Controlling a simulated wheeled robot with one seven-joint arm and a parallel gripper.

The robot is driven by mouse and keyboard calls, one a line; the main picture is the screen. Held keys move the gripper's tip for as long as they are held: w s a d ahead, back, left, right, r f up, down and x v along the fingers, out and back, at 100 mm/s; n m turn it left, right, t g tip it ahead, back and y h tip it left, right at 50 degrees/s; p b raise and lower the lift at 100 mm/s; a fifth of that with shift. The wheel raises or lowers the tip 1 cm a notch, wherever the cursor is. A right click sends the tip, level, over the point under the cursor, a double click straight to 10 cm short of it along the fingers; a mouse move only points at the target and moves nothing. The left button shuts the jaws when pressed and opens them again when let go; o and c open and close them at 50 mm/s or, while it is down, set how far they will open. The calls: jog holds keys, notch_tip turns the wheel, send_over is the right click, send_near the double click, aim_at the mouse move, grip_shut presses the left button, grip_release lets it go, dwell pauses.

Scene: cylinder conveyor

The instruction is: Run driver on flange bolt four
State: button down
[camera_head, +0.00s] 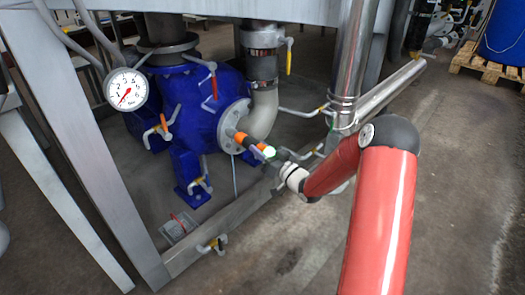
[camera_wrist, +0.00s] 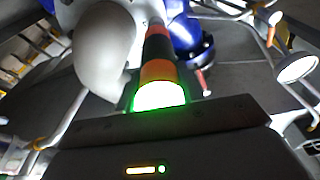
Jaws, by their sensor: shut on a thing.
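My gripper (camera_head: 277,154) is shut on a driver (camera_head: 242,138), an orange and black tool with a glowing green-white end at the jaws. In the wrist view the driver (camera_wrist: 158,48) points away from my gripper (camera_wrist: 162,96). In the head view the driver's far orange end reaches the grey round flange (camera_head: 227,125) on the blue pump (camera_head: 196,118). I cannot tell whether its tip sits on a bolt, or on which one; the bolts are too small to count. In the wrist view the flange face is largely hidden behind the driver.
A pale pipe elbow (camera_head: 265,115) stands right beside the flange and looms left of the driver in the wrist view (camera_wrist: 104,50). A pressure gauge (camera_head: 126,90) is at left. Steel frame legs (camera_head: 82,150) and a low beam (camera_head: 232,228) surround the pump. The floor at right is open.

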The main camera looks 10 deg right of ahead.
aim_at(271, 154)
jog(key=shift+b+x, duration=0.7)
jog(key=shift+x, duration=0.15)
dwell(1.6)
jog(key=shift+s, duration=0.15)
dwell(0.5)
jog(key=shift+r+b+v, duration=0.15)
jog(key=shift+b+v, duration=0.05)
jog(key=shift+v, duration=0.65)
jog(key=shift+r+b+v, duration=0.15)
jog(key=shift+b+v, duration=0.05)
jog(key=shift+v, duration=0.65)
jog(key=shift+d, duration=0.2)
jog(key=shift+r+v, duration=0.1)
jog(key=shift+v, duration=0.6)
jog(key=shift+r+v, duration=0.15)
jog(key=shift+v, duration=0.6)
